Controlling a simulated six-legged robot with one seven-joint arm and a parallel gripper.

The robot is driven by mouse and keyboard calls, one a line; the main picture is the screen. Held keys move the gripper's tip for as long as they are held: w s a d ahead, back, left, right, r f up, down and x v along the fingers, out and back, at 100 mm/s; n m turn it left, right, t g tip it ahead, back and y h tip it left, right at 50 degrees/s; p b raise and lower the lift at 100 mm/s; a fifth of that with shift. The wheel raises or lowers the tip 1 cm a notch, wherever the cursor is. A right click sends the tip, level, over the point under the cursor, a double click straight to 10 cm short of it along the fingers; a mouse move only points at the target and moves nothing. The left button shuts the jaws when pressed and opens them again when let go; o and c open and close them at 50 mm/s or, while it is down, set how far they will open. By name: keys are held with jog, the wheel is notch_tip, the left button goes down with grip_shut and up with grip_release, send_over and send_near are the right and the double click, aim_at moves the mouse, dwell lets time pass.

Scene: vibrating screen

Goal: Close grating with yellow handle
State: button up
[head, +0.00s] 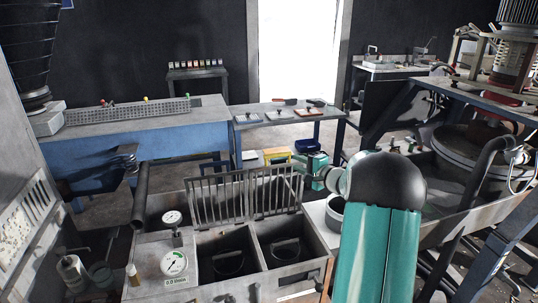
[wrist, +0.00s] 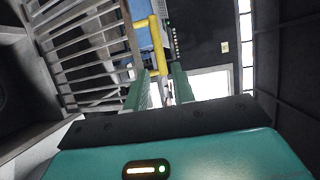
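The grating (head: 277,190) with the yellow handle stands raised, roughly upright, over the right compartment of the grey tank. In the wrist view its bars (wrist: 95,52) fill the upper left. The yellow handle (wrist: 155,45) is on the grating's edge there, just ahead of my fingertips. My gripper (wrist: 161,80) is open, its two green fingers apart, with the handle's near end in line with the gap. I cannot tell whether they touch. In the head view my teal arm hides part of the area right of the grating.
A second raised grating (head: 216,199) stands to the left. The tank (head: 222,291) has open compartments and two round gauges (head: 173,262) at its left. A large round machine (head: 475,145) stands at the right. A blue bench (head: 160,136) is behind.

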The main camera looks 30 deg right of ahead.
aim_at(280, 155)
jog(key=w, duration=0.4)
jog(key=w+a+f, duration=0.1)
jog(key=w, duration=0.8)
jog(key=shift+a+f, duration=0.25)
jog(key=shift+a, duration=0.05)
jog(key=shift+c, duration=0.3)
grip_shut()
